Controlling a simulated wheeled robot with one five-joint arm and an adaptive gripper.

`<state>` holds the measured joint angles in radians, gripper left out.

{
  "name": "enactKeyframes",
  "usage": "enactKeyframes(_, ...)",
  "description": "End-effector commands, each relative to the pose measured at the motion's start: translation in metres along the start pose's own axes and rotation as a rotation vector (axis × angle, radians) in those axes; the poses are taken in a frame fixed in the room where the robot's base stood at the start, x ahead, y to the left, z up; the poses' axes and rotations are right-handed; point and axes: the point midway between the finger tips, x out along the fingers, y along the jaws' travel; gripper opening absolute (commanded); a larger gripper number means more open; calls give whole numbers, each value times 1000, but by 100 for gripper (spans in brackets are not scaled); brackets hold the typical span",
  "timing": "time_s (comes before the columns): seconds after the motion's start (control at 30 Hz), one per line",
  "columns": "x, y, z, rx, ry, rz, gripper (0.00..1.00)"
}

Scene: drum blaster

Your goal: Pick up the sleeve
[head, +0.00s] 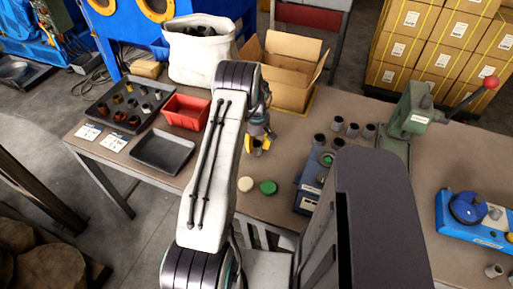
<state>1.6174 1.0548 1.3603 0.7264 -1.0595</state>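My gripper (258,144), with yellow fingertips, points down over the table behind my arm. Its fingers are apart, and a small grey sleeve (257,151) shows between them. I cannot tell whether the fingers touch it or whether it rests on the table. Several similar grey sleeves (352,130) stand on the table to the right, beside a grey-blue fixture (309,190). A black tray (127,104) at the left holds several dark and brown cylindrical parts. My arm hides part of the table.
A red bin (186,112), an empty black tray (163,151), a white sack (201,55) and an open cardboard box (289,96) surround the gripper's area. A green lever press (409,118) and a blue device (475,219) stand right. White (245,184) and green (268,187) discs lie in front.

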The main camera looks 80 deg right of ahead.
Motion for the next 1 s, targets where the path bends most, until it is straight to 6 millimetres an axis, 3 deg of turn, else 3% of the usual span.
enactKeyframes(0.43, 0, 0, 0, 0, 0, -1, 1)
enactKeyframes(0.77, -2, 0, 0, 0, 0, 0, 0)
enactKeyframes(1.0, -19, 1, 0, 0, 1, 3, 0)
